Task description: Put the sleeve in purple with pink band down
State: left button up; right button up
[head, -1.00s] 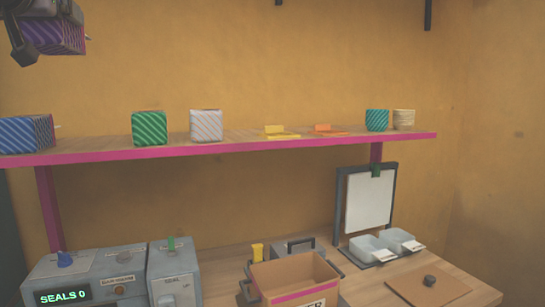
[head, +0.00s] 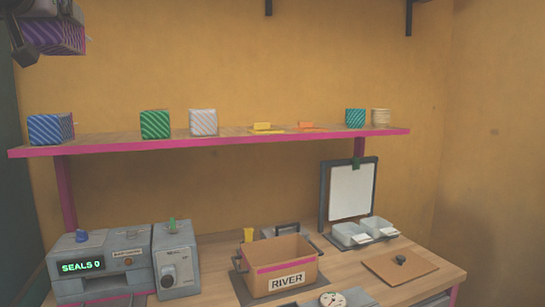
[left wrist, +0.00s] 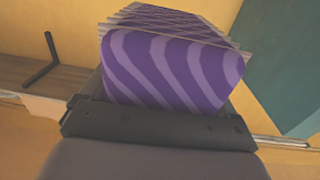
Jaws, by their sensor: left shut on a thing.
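The purple sleeve (head: 52,36) has lighter wavy stripes and a bit of pink at its right edge. It is at the top left of the head view, high above the shelf's left end. My left gripper (head: 22,42) is shut on it and holds it in the air. The sleeve fills the middle of the left wrist view (left wrist: 170,70), with a stack of thin edges on top, between the dark gripper parts. My right gripper is not in view.
A pink-edged shelf (head: 230,143) holds a blue striped block (head: 46,129), a green one (head: 155,124), a white one (head: 203,122) and smaller items. Below, the counter bears a grey sealing machine (head: 95,265), a RIVER box (head: 280,262), two trays (head: 352,234) and a brown board (head: 400,264).

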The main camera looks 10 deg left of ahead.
pick_arm(q)
jog(key=shift+s+d, duration=0.15)
jog(key=shift+s, duration=0.1)
jog(key=w+d+f+m+t+h, duration=0.15)
jog(key=w+d+f, duration=0.35)
jog(key=f, duration=0.6)
jog(key=w+d+f+m+h, duration=0.1)
jog(key=w+d+f+h, duration=0.15)
jog(key=d+f, duration=0.7)
jog(key=w+d+f+m+h, duration=0.2)
jog(key=w+d+f, duration=0.15)
jog(key=f, duration=1.05)
jog(key=s+d+f+h, duration=0.1)
jog(key=s+d+f, duration=0.25)
jog(key=f, duration=0.45)
jog(key=s+d+f+h, duration=0.1)
jog(key=s+d+f, duration=0.1)
jog(key=s+f, duration=0.4)
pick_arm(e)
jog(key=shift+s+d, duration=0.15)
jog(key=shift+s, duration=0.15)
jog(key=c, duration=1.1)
pick_arm(q)
jog(key=s+f, duration=0.9)
jog(key=s, duration=0.4)
jog(key=shift+s+d+f+m, duration=0.3)
jog(key=shift+s+f+m, duration=0.05)
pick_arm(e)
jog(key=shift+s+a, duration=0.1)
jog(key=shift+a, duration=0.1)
